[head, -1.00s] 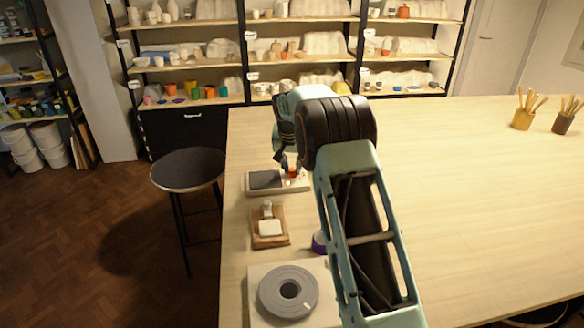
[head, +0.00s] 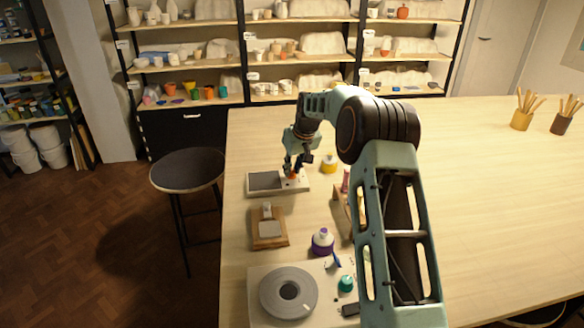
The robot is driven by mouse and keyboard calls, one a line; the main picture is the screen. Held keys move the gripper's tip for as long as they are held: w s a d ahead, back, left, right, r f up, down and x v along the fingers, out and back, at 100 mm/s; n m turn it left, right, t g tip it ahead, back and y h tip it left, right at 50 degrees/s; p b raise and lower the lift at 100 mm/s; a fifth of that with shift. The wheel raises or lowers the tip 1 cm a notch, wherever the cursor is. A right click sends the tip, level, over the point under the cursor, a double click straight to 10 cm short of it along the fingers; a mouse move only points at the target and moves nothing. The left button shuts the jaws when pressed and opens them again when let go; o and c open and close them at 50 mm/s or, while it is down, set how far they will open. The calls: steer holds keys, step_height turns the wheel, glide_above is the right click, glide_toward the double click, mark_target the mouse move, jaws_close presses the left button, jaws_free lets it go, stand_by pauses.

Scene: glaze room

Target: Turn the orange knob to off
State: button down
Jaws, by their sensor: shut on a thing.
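The orange knob (head: 294,177) shows as a small orange patch on the right part of a flat, pale panel (head: 303,186) with a dark grey plate on its left. The panel lies near the left edge of the table. My gripper (head: 293,171) points down over the knob with its fingers around it, shut on it. The fingers hide most of the knob, so I cannot tell which way it is turned.
A yellow jar (head: 329,164) stands close right of my gripper. The table's right side is largely clear.

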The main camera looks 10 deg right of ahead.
steer(key=n+p, duration=0.1)
steer(key=n, duration=0.1)
steer(key=n+g+y+p, duration=0.1)
steer(key=n, duration=0.2)
steer(key=shift+d+y, duration=0.15)
steer(key=shift+y, duration=0.15)
steer(key=shift+n, duration=0.3)
steer(key=c, duration=1.8)
jaws_free()
steer(key=shift+o, duration=0.2)
steer(key=shift+r, duration=0.1)
steer(key=v, duration=1.2)
steer(key=shift+w+d, duration=0.1)
